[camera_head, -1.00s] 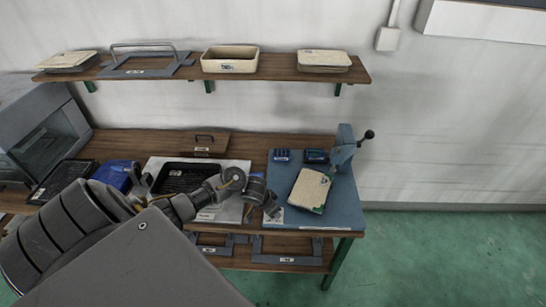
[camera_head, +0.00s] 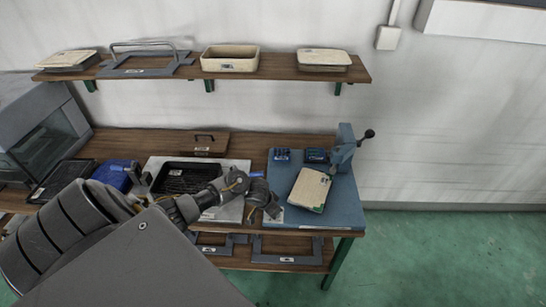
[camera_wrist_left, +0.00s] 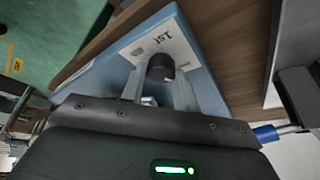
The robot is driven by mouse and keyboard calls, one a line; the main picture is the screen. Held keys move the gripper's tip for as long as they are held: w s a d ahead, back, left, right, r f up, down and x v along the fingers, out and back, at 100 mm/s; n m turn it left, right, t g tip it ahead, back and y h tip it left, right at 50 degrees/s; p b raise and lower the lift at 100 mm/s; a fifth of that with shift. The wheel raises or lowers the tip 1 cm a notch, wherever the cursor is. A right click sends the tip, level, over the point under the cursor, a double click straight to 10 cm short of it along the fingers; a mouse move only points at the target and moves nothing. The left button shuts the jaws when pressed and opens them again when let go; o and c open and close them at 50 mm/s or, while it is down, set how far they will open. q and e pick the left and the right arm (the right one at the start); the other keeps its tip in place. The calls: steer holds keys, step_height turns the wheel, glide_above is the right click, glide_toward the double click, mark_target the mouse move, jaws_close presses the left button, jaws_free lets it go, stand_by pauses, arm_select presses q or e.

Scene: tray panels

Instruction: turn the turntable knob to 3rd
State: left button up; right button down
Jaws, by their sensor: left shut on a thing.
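A black round knob (camera_wrist_left: 160,67) stands on the front left corner of a blue board (camera_head: 343,205), with a white label (camera_wrist_left: 165,42) reading "1st" beside it in the left wrist view. My left gripper (camera_head: 274,212) is at that corner in the head view. In the left wrist view its two grey fingers (camera_wrist_left: 158,88) are on either side of the knob, shut on it. In the head view the knob is hidden by my gripper. My right gripper is in neither view.
On the blue board lie a cream-topped block (camera_head: 310,189) and small blue items (camera_head: 282,155); a lever press (camera_head: 346,148) stands at its back right. A black tray (camera_head: 186,177) lies to the left. A shelf (camera_head: 280,70) with containers hangs above.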

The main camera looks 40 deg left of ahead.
arm_select(q)
steer(key=m+h, duration=0.1)
steer(key=m, duration=0.2)
steer(key=shift+a, duration=0.15)
steer(key=shift+m+g+h, duration=0.3)
steer(key=shift+m+h, duration=0.1)
steer(key=shift+m, duration=0.4)
steer(key=shift+w+a+f+m+h+b, duration=0.1)
steer(key=shift+m+h+b, duration=0.25)
steer(key=shift+m, duration=0.65)
steer(key=m+g+b, duration=0.1)
steer(key=m+b, duration=0.1)
steer(key=m, duration=0.1)
steer(key=shift+f+h+b, duration=0.1)
steer(key=shift+h+b, duration=0.2)
steer(key=shift+h, duration=0.05)
steer(key=shift+m+g+h+b, duration=0.4)
steer(key=shift+m+g+b, duration=0.5)
steer(key=shift+m+b, duration=1.05)
steer(key=shift+r+m, duration=0.2)
steer(key=shift+m, duration=0.05)
steer(key=o, duration=1)
steer(key=shift+c, duration=0.2)
